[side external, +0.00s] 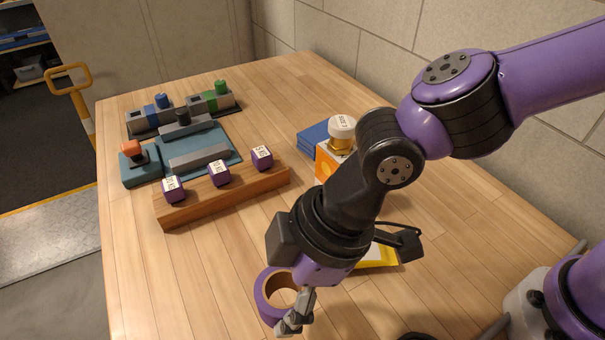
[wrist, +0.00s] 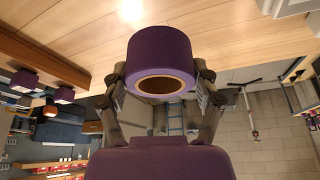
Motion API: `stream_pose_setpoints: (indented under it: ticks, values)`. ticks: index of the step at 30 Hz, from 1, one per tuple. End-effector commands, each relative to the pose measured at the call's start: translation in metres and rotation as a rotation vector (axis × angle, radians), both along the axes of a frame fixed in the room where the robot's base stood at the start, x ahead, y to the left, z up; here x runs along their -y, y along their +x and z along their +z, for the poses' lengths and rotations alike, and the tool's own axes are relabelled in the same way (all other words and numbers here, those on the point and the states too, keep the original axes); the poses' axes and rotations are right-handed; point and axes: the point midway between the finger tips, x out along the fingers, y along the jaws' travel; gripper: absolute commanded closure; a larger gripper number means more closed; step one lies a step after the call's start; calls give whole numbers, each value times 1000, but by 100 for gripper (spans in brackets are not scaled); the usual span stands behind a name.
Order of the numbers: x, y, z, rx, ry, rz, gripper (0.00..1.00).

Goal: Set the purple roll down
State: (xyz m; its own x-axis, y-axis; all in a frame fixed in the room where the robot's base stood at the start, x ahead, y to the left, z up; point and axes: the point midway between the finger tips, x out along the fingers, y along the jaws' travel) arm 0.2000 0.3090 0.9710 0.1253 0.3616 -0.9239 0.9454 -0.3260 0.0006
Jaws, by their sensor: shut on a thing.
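The purple roll (side external: 266,299) is a wide tape ring with a tan core, near the front edge of the table in the side view. My gripper (side external: 297,312) is shut on it, with a finger at its right side. In the wrist view the roll (wrist: 160,48) sits between the two fingers of my gripper (wrist: 160,80), its open hole facing the camera. Whether its far side touches the table top is hard to tell. The gripper hides part of the roll in the side view.
A wooden rail (side external: 225,198) carries purple labelled cubes left of centre. Behind it stands a teal fixture (side external: 205,140) with blocks. An orange box (side external: 325,165) with a jar (side external: 341,134) on top and a blue block (side external: 313,137) are behind my arm. The table's (side external: 150,290) left front is clear.

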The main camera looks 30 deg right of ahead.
Motion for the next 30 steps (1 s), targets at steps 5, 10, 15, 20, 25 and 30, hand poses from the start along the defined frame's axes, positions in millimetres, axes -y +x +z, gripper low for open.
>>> stream_pose_setpoints:
  ticks: [5,10,15,20,25,30]
  values:
    - [-13,10,26,1,5,20,69]
    - [-29,26,36,1,2,57,69]
    - [-26,51,23,-1,-1,64,69]
    - [-13,91,-2,-2,0,64,69]
    - [-4,125,-24,0,2,66,69]
    - [1,140,-33,1,2,69,69]
